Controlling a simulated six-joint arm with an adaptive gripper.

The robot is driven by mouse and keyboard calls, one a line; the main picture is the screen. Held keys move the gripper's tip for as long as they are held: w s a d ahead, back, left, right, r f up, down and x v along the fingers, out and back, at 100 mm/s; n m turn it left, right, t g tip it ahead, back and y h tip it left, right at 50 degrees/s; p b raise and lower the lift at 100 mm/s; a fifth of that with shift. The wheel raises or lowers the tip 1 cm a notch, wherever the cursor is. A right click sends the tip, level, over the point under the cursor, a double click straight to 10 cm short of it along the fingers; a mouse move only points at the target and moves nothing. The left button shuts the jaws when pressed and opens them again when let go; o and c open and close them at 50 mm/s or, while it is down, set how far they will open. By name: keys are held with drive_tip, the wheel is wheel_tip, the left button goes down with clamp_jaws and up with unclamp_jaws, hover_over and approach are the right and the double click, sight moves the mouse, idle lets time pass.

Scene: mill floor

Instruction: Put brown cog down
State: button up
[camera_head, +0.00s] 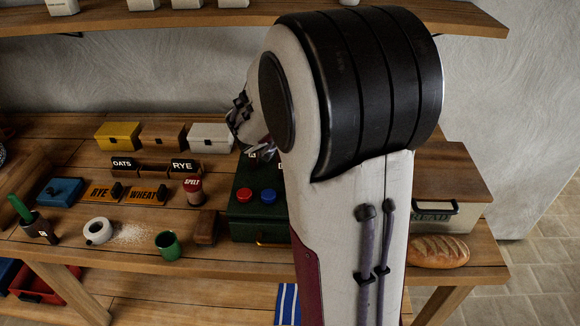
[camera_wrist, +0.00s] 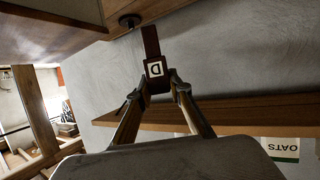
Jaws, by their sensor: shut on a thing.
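My gripper (camera_wrist: 158,86) is shut on a dark brown piece (camera_wrist: 151,42) in the wrist view. The piece has a narrow upper part and a wider end with a white tag marked D. No teeth show on it, so I cannot tell whether it is the brown cog. In the head view my gripper (camera_head: 262,151) is partly hidden behind my arm, over the back of a dark green box (camera_head: 258,206) with a red and a blue button. Small white tags show near it there. I cannot make out the held piece in that view.
Bread (camera_head: 438,251) lies right. A shelf (camera_head: 250,15) runs above.

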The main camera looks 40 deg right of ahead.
drive_tip(key=shift+f, duration=3.05)
drive_tip(key=shift+f, duration=1.85)
drive_tip(key=shift+f, duration=0.2)
drive_tip(key=o, duration=0.9)
drive_tip(key=shift+r, duration=0.2)
drive_tip(key=shift+v, duration=6)
